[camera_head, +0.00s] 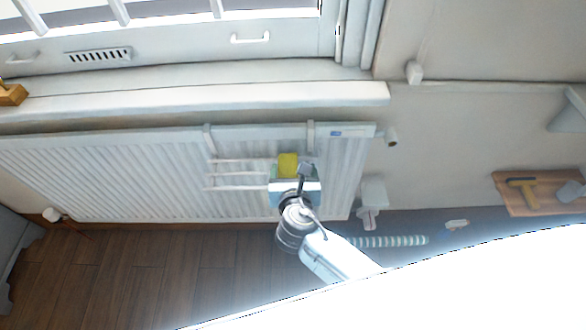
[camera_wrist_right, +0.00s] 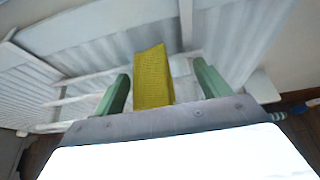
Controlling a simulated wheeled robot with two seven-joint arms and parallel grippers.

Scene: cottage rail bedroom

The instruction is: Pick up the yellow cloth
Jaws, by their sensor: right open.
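The yellow cloth (camera_head: 288,164) hangs on a white rail rack fixed to the front of the radiator. In the right wrist view the cloth (camera_wrist_right: 153,78) appears between my two green fingers, nearer the left one, with gaps on both sides. My right gripper (camera_head: 294,178) is at the cloth, open. It also shows in the right wrist view (camera_wrist_right: 160,85) with its fingers spread. Whether the cloth lies fully between the fingertips in depth is hard to tell. My left gripper is not in view.
The white ribbed radiator (camera_head: 120,175) stands under a window sill (camera_head: 200,98). The thin rails (camera_head: 235,174) extend left of the cloth. A wooden board (camera_head: 515,200) with tools is at the right, and a striped tube (camera_head: 390,241) lies near the floor. The wooden floor (camera_head: 170,275) at lower left is clear.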

